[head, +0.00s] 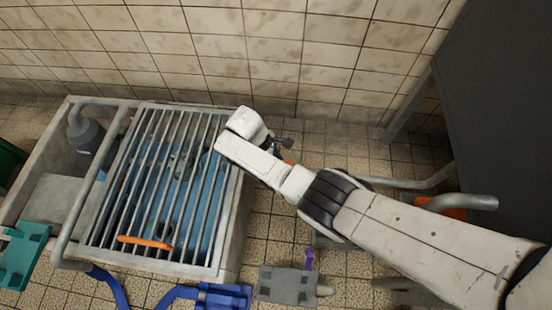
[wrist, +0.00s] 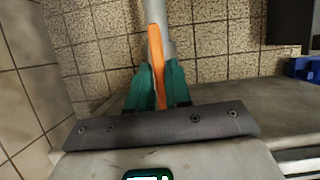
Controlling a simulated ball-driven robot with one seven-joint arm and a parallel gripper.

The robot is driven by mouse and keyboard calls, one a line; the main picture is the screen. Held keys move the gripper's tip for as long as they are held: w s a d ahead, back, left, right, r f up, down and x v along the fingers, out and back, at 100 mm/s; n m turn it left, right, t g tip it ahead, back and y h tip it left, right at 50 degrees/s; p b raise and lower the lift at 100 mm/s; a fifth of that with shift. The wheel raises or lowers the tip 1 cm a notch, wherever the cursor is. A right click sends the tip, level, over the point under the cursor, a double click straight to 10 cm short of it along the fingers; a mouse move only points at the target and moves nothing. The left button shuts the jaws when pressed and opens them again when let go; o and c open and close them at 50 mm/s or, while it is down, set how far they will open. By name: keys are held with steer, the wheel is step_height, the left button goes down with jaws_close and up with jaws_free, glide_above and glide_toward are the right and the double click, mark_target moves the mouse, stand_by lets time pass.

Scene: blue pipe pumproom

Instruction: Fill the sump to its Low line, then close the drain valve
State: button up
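The sump (head: 236,222) is a concrete basin under a bar grate at the left of the head view. Blue water (head: 197,205) shows between the bars; I cannot make out a Low line. In the wrist view an orange lever (wrist: 155,40), seemingly the drain valve's handle, runs along a grey pipe (wrist: 168,25). My gripper's teal fingers (wrist: 160,78) are at both sides of the lever and look shut on it. A bit of orange and a dark fitting (head: 288,143) show there.
An orange bar (head: 145,241) shows at the grate's near end. A bent grey pipe (head: 92,190) crosses the basin's left part. Blue fittings (head: 225,297) and a grey block (head: 287,285) with a purple lever (head: 309,259) lie in front. A dark cabinet (head: 505,110) stands right.

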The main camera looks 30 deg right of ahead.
steer(key=o, duration=0.3)
steer(key=shift+o, duration=0.2)
steer(key=p+v, duration=0.4)
steer(key=v, duration=0.6)
steer(key=shift+r+p, duration=0.35)
steer(key=shift+p, duration=0.05)
steer(key=shift+a, duration=0.1)
